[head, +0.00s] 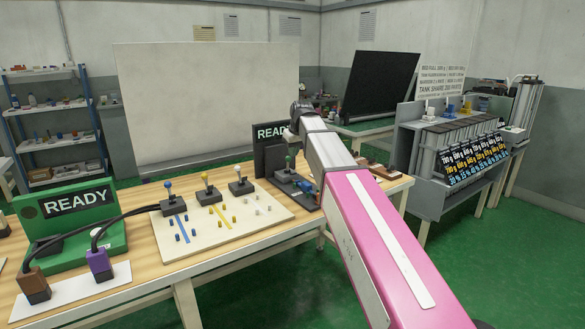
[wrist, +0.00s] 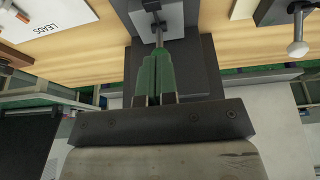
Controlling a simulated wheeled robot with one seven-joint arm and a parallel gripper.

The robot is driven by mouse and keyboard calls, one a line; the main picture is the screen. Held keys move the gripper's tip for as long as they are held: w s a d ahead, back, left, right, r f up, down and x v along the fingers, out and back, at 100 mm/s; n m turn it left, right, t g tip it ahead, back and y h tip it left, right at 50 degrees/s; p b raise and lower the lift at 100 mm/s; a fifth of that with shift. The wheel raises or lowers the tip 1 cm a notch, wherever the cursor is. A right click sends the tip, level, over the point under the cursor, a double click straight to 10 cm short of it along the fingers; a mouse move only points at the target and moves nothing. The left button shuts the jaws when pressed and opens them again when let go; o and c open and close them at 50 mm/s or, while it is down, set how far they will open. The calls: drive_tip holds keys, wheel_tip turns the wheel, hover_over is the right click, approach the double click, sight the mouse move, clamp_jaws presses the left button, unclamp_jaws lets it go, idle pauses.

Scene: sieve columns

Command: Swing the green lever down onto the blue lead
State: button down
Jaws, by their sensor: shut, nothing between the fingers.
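The green lever (head: 288,161) stands roughly upright on a dark base at the right end of the board in the head view. The blue lead (head: 306,187) lies low just right of it, partly hidden by my arm. In the wrist view my gripper (wrist: 157,62) has its green fingers shut together with nothing between them. A thin metal lever rod (wrist: 158,33) shows just beyond the fingertips, in line with them; I cannot tell whether they touch it. The lever's knob and the blue lead do not show clearly in the wrist view. In the head view my fingers are hidden.
Three levers with blue (head: 167,185), yellow (head: 205,177) and white (head: 237,168) knobs stand left on a pale board (head: 180,246). A dark READY panel (head: 271,150) stands behind the green lever. A green READY box (head: 70,217) with cables is at left.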

drive_tip(key=f, duration=0.2)
drive_tip(key=w+f+g, duration=0.1)
drive_tip(key=f, duration=0.2)
drive_tip(key=f+g+h, duration=0.1)
drive_tip(key=f, duration=0.1)
drive_tip(key=shift+w+a+f, duration=0.2)
idle(0.4)
drive_tip(key=shift+s+d+f, duration=0.15)
drive_tip(key=shift+s+f, duration=0.05)
drive_tip(key=shift+s, duration=0.1)
drive_tip(key=shift+s+d+f+t+y, duration=0.1)
drive_tip(key=shift+f+t+y, duration=0.15)
drive_tip(key=shift+t, duration=0.15)
drive_tip(key=shift+s+f+t+y, duration=0.1)
drive_tip(key=shift+t+y, duration=0.15)
drive_tip(key=shift+t, duration=0.15)
drive_tip(key=shift+f+t+y, duration=0.3)
drive_tip(key=shift+t, duration=0.1)
drive_tip(key=shift+f, duration=0.2)
